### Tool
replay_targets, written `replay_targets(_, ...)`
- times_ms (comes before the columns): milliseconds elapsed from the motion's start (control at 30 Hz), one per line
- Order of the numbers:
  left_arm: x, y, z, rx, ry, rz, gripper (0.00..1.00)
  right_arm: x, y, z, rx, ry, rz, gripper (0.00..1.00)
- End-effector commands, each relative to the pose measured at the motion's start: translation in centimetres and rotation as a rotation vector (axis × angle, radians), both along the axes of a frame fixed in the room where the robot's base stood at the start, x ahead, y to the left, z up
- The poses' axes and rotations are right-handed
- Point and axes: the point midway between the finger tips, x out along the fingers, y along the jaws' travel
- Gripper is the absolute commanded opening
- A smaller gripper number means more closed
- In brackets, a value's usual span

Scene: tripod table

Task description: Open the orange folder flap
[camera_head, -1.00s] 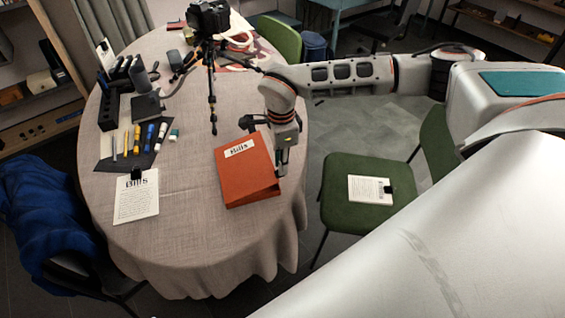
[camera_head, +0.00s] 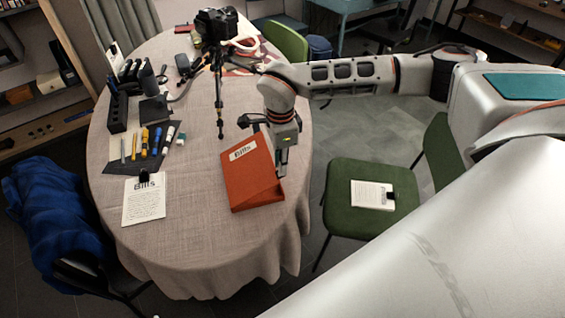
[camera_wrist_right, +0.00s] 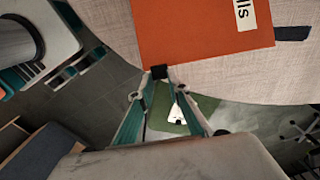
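The orange folder (camera_head: 250,178) lies on the table with a white "Bills" label on its top face. It also shows at the top of the right wrist view (camera_wrist_right: 195,35). My right gripper (camera_head: 281,172) points down at the folder's right edge. In the right wrist view its dark fingertips (camera_wrist_right: 159,72) are together at the folder's edge. I cannot tell whether any of the flap is between them. A darker strip shows along the folder's front right side; the flap looks closed or barely raised. My left gripper is not in view.
The round table (camera_head: 190,235) has a camera on a tripod (camera_head: 217,85), pens on a dark mat (camera_head: 115,158) and a clipped paper (camera_head: 143,200). A green chair (camera_head: 345,215) with a notepad (camera_head: 372,195) stands right of the table. Bare cloth lies in front of the folder.

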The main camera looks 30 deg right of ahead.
Motion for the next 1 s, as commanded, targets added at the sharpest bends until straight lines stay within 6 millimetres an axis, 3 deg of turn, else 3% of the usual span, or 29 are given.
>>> replay_targets(1000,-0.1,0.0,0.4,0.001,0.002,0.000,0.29,0.5,1.8,2.6,0.000,0.000,0.001,0.12)
